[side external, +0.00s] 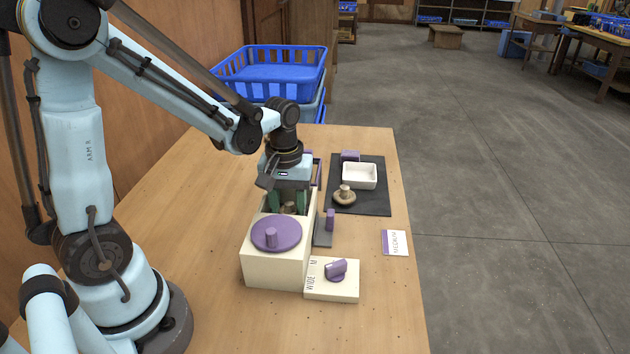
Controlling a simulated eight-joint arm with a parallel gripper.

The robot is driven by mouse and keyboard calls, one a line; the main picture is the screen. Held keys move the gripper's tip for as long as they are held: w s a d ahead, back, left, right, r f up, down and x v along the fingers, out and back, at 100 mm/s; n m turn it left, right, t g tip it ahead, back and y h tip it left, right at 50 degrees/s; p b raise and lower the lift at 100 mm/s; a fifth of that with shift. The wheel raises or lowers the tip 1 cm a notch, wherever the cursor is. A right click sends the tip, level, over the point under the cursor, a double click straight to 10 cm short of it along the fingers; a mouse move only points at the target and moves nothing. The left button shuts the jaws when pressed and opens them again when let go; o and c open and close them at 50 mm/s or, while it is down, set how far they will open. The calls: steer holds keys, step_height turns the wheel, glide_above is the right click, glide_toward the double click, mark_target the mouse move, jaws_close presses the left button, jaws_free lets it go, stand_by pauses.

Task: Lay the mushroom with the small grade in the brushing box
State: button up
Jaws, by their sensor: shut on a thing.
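My gripper (289,204) points down into the open rear part of a cream box (270,268). Its green fingers are shut on a small brown mushroom (290,207), mostly hidden between the fingers and behind the box's front part. A purple round disc with a knob (269,235) lies on top of the box's front. A second brown mushroom (344,197) sits on a dark mat (371,208), right of the gripper and apart from it. The card (395,242) on the right appears to read MEDIUM. I cannot tell whether the held mushroom touches the box floor.
A white tray (359,175) and a purple block (350,156) stand at the mat's back. A purple upright handle (330,220) stands beside the box. A cream dial block (332,290) with a purple knob sits in front. Blue crates (268,75) stand behind. The table's right front is clear.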

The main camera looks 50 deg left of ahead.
mark_target(288, 203)
steer(key=shift+f, duration=0.3)
steer(key=o, duration=0.5)
step_height(288, 203, up, 12)
steer(key=s+d+m+t, duration=0.1)
steer(key=m+t, duration=0.1)
steer(key=s+d+f+m+t, duration=0.1)
steer(key=d+m+t, duration=0.1)
steer(key=m, duration=0.1)
steer(key=s+d+m+t, duration=0.1)
steer(key=d+m, duration=0.1)
steer(key=shift+s+f+t, duration=0.1)
steer(key=shift+f+t, duration=0.05)
steer(key=shift+t, duration=0.25)
steer(key=shift+s+d+f+m+t, duration=0.2)
steer(key=shift+d+m+t, duration=0.15)
steer(key=shift+m+t, duration=0.5)
